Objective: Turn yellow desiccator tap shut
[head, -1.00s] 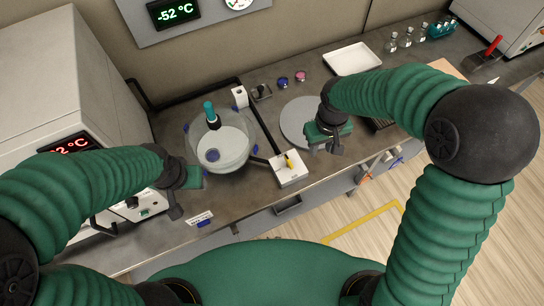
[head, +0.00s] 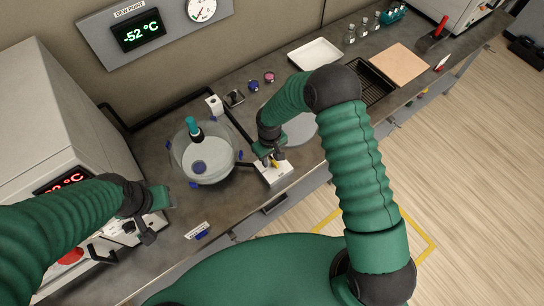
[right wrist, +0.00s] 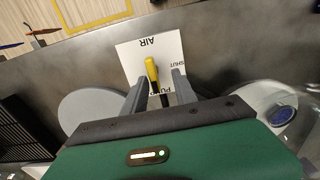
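The yellow tap handle (head: 275,164) sits on a white plate (head: 272,176) beside the round glass desiccator (head: 203,153). In the right wrist view the yellow handle (right wrist: 152,72) stands over the plate (right wrist: 130,58), which reads AIR at the top, SHUT at the right and PUMP at the bottom, partly hidden. The handle's free end is toward AIR. My right gripper (right wrist: 160,88) is open, with a finger on each side of the handle; contact is unclear. It also shows in the head view (head: 269,157). My left gripper (head: 158,216) is at the left, away from the tap; its opening is unclear.
A dark hose runs from the desiccator to the plate. A grey disc (head: 300,128) lies right of the tap. A white tray (head: 314,54), small bottles and a dark rack (head: 372,84) are farther right. The bench's front edge is close to the plate.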

